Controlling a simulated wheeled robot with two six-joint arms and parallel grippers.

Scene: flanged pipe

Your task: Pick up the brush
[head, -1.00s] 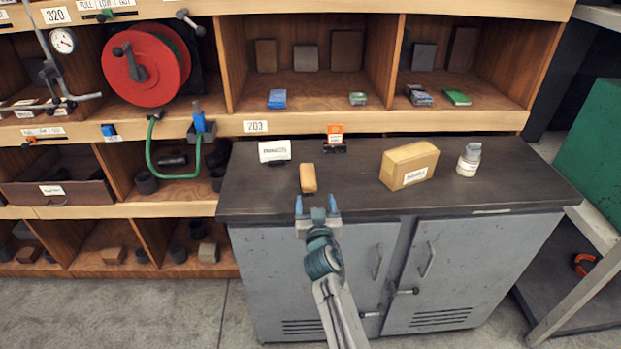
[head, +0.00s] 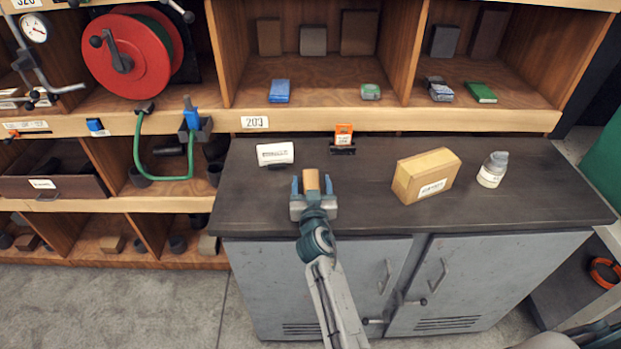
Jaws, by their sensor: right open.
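The brush appears to be the small tan block (head: 312,179) on the dark top of the grey cabinet, near the left part of its top. My right gripper (head: 312,186) is over the worktop with its two blue fingers apart, one on each side of the tan block. Whether the fingers touch it cannot be told. The block's near end is hidden by the gripper body. My left gripper is not in view.
A white labelled box (head: 275,153) lies behind and left, and an orange-labelled item in a dark holder (head: 343,140) stands behind. A cardboard box (head: 427,175) and a white jar (head: 492,170) stand to the right. The worktop (head: 540,205) is bare at front right.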

